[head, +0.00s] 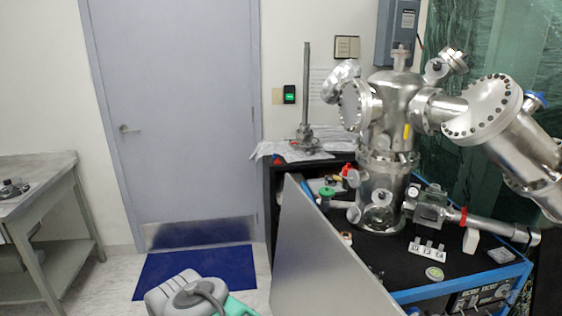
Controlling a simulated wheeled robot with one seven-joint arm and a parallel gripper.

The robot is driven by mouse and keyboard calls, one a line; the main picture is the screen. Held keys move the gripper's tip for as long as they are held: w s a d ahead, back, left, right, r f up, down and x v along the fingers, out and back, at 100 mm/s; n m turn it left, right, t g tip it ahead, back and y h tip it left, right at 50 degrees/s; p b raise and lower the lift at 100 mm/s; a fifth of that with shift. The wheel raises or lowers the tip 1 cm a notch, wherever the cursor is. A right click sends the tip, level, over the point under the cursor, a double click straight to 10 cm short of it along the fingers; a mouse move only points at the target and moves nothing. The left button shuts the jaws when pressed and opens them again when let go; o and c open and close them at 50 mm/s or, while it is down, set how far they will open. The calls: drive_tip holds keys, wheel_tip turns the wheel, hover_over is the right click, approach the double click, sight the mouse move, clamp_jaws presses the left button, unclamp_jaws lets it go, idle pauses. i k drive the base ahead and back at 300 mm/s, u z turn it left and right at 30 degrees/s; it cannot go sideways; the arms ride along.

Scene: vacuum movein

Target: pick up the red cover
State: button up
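Several small red things show in the head view, and I cannot tell for certain which is the red cover. A small red piece (347,169) is on the cart beside the steel vacuum chamber, at its left. Another small red spot (279,160) is at the left edge of the dark bench by the door. A red band (463,216) is around the steel tube at the chamber's right. Grey and teal parts of my arm show at the bottom edge. My gripper's fingers are not in view.
The steel vacuum chamber (388,130) stands on a blue-framed cart (458,287) with a black top. A grey panel (325,255) stands at the cart's left. A blue mat (230,268) lies before the closed door (180,110). A metal table (35,190) is far left.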

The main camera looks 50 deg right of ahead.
sight(349, 167)
drive_tip(key=z, duration=0.15)
drive_tip(key=i, duration=2.55)
drive_tip(key=z, duration=1.55)
drive_tip(key=i, duration=1.35)
drive_tip(key=z, duration=0.9)
